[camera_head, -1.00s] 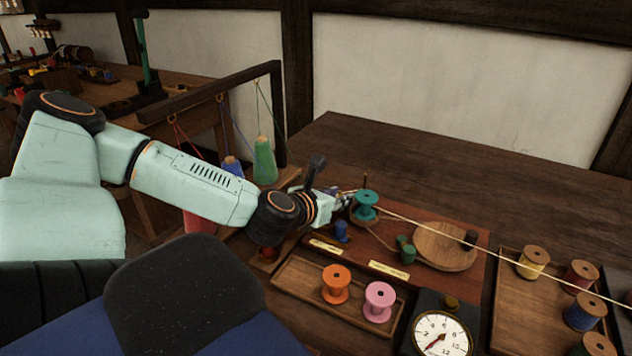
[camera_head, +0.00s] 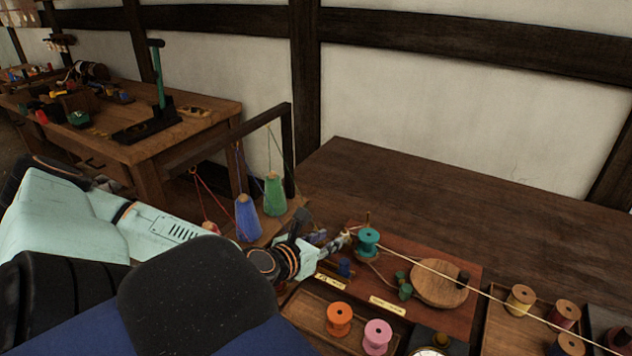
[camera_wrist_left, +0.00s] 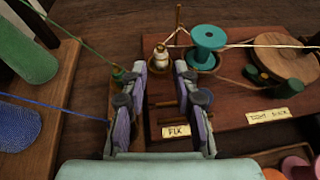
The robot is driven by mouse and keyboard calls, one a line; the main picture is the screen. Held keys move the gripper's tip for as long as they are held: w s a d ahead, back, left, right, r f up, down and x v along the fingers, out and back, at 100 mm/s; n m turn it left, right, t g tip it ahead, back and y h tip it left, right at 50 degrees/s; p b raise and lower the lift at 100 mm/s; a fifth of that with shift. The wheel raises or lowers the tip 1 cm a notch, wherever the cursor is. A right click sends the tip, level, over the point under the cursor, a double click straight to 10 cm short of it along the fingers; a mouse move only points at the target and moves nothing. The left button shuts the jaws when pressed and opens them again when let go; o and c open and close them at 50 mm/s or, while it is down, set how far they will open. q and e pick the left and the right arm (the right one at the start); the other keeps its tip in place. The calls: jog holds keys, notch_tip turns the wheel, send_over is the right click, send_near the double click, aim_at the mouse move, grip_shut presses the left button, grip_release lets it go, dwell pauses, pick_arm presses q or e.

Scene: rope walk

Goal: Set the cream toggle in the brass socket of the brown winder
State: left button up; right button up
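In the left wrist view a small cream piece (camera_wrist_left: 160,58), which looks like the cream toggle, stands on the board between and just beyond my left fingertips. My left gripper (camera_wrist_left: 160,75) is open, with a finger on either side of it; contact is not visible. In the head view my left gripper (camera_head: 343,242) is beside the teal spool (camera_head: 368,240). A cream cord (camera_head: 470,280) runs past the spool to the right. A round wooden disc (camera_head: 437,288) with a dark knob may be the brown winder. I cannot make out the brass socket. My right gripper is not in view.
A tray holds an orange spool (camera_head: 339,318) and a pink spool (camera_head: 377,336) in front of the board. Another tray with several spools is at right. Blue (camera_head: 247,218) and green (camera_head: 274,194) cones stand left of the gripper. The table behind is clear.

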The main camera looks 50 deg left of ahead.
pick_arm(q)
jog(key=p+v, duration=0.2)
jog(key=shift+s+r, duration=0.2)
jog(key=shift+s, duration=0.1)
jog(key=shift+s+d+r+p, duration=0.1)
jog(key=shift+s+p, duration=0.35)
